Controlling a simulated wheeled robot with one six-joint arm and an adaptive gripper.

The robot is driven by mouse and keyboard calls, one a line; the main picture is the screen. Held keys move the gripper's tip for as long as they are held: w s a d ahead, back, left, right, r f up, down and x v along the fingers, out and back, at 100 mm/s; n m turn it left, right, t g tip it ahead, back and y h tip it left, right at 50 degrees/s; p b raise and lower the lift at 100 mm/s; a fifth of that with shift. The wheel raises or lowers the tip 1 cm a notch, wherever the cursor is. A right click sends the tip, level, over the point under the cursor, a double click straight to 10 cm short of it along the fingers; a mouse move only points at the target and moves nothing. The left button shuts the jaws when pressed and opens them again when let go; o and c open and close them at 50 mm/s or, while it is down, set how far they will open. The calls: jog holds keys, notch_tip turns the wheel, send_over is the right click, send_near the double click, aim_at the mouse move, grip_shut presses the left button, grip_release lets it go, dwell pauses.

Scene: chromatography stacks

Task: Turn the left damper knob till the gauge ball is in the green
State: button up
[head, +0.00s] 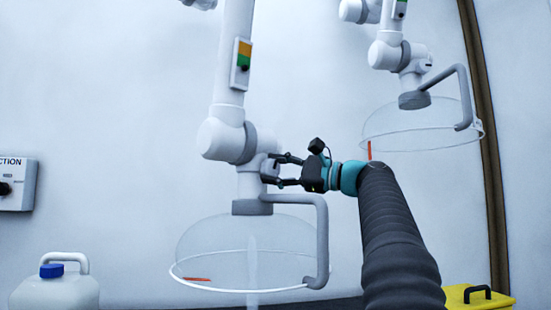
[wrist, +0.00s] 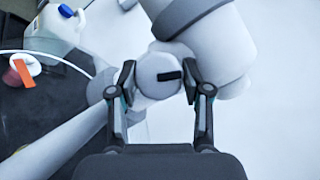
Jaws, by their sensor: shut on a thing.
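The left damper knob (head: 268,169) is a pale round knob on the joint above the left clear hood. In the wrist view the knob (wrist: 150,86) shows a black mark (wrist: 170,76) on its face, lying nearly level. My gripper (head: 272,170) reaches in from the right, its two fingers shut on either side of the knob; the fingers also show in the wrist view (wrist: 158,74). The left gauge (head: 241,63) is on the upper tube, with an orange part and a green part. Its ball is too small to place surely.
The left hood (head: 245,235) hangs below the knob with a grey bar handle (head: 322,245) at its right, near my arm. A second hood (head: 420,128) hangs at the right. A white jug (head: 55,292) and a yellow case (head: 470,303) stand low.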

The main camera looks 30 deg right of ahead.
jog(key=shift+n+g, duration=0.3)
jog(key=shift+n, duration=0.2)
jog(key=o, duration=1.2)
jog(key=shift+c, duration=0.2)
jog(key=v, duration=1.2)
